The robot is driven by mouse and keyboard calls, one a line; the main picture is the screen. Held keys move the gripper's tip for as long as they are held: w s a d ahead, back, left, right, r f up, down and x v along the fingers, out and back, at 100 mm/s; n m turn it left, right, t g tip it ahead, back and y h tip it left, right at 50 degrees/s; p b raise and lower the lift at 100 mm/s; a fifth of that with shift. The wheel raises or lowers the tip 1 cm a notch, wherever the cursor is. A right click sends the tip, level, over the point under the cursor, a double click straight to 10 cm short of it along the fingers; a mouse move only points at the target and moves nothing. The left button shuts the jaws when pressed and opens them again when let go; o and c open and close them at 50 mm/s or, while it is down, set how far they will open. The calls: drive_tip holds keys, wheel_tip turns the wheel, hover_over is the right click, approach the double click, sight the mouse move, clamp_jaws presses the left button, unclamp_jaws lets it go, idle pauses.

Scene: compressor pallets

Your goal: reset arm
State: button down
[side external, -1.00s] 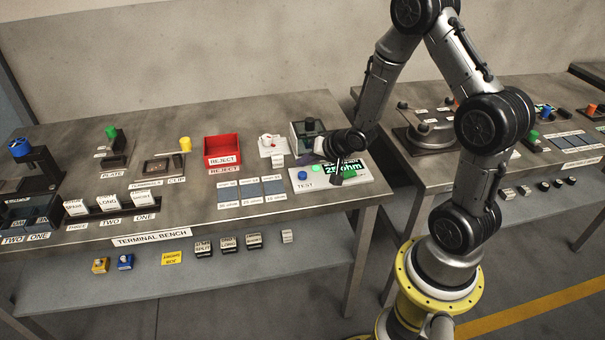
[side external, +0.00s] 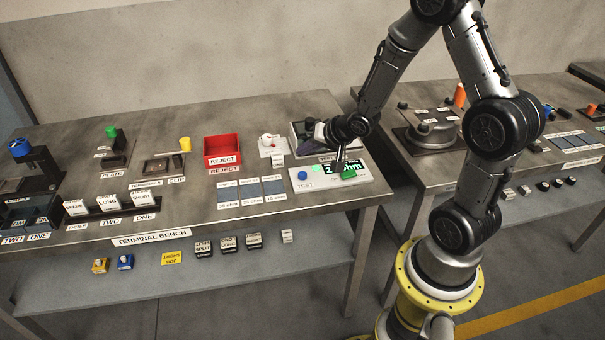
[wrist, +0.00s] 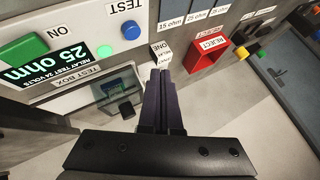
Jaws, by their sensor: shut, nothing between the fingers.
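My gripper (wrist: 163,82) shows in the wrist view with its two dark purple fingers together and nothing between them. In the side view my gripper is above the back right of the terminal bench (side external: 150,215), by the test panel. The green ON button (wrist: 23,49) is left of the fingers in the wrist view, clear of them. It also shows in the side view (side external: 348,171). The display (wrist: 61,56) reads 25 ohm. A green light (wrist: 103,51) and a blue TEST button (wrist: 131,33) are beside it.
The test box (wrist: 90,94) with a black knob is left of the fingers in the wrist view. A small white labelled block (wrist: 162,54) is just past the fingertips, and a red reject bin (wrist: 208,53) stands to its right. A second bench is at right in the side view.

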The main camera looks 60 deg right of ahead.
drive_tip(key=w+a+r+n+t, duration=0.25)
drive_tip(key=a+r, duration=0.25)
drive_tip(key=r, duration=0.7)
drive_tip(key=s+a+r+n, duration=0.2)
drive_tip(key=s+a+r, duration=0.4)
drive_tip(key=r, duration=0.4)
drive_tip(key=s+a+f+n+g, duration=0.1)
drive_tip(key=s+f+n+g, duration=0.1)
drive_tip(key=s, duration=0.8)
drive_tip(key=s+a+f+n+g+y, duration=0.1)
drive_tip(key=s+a+f+n+g, duration=0.1)
drive_tip(key=s, duration=0.8)
drive_tip(key=shift+f+n+g, duration=0.45)
drive_tip(key=shift+n+g, duration=0.5)
drive_tip(key=shift+n, duration=0.2)
